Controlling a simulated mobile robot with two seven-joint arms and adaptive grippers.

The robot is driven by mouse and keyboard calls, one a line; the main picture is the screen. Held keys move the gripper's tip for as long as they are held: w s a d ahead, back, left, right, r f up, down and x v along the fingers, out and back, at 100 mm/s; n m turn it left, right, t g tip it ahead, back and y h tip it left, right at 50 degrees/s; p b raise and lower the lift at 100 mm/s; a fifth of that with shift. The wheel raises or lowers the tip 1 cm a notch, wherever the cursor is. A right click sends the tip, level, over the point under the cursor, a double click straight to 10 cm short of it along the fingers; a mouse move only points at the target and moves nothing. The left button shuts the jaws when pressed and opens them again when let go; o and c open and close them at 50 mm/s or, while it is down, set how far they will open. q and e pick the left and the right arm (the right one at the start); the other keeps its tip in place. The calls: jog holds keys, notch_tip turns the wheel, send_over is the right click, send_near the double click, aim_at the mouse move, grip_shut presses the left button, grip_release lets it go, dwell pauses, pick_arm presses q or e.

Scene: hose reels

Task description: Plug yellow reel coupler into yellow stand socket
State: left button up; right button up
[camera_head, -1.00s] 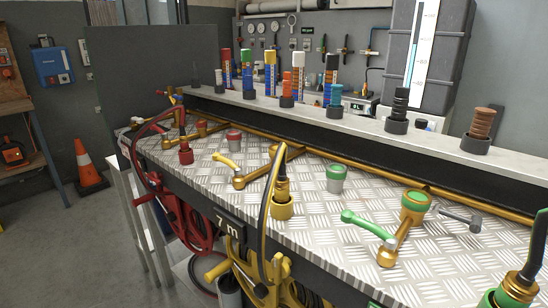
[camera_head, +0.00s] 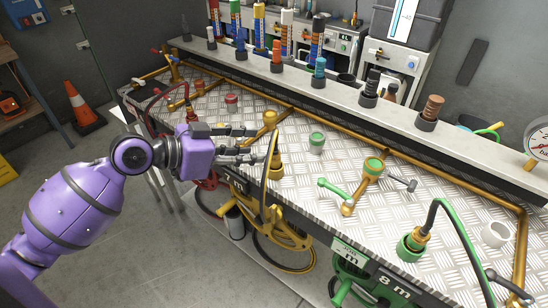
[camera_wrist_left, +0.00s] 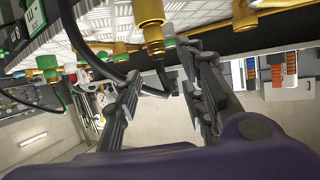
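The yellow reel coupler (camera_head: 277,158) stands upright in its holder at the bench's front edge, with its black hose arching from its top. A yellow socket (camera_head: 270,117) stands farther back on the bench, on a gold pipe. My left gripper (camera_head: 257,145) is open, its fingers pointing right, just left of the coupler and hose. In the left wrist view, the open fingers (camera_wrist_left: 165,78) lie on either side of the hose below the yellow coupler (camera_wrist_left: 151,35). I see no contact, and the fingers hold nothing.
A green coupler with hose (camera_head: 412,243) stands to the right. A green-handled valve (camera_head: 335,190) and a green-ringed socket (camera_head: 374,165) are nearer. A grey-green cup (camera_head: 317,142) stands right of the coupler. A raised shelf (camera_head: 340,88) with several plugs runs behind.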

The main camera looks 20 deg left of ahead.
aim_at(273, 152)
pick_arm(q)
jog(key=p+x, duration=0.1)
jog(key=x, duration=0.4)
jog(key=shift+s, duration=0.15)
jog(key=shift+w+d+f, duration=0.2)
jog(key=shift+f, duration=0.1)
jog(key=shift+c, duration=0.3)
grip_shut()
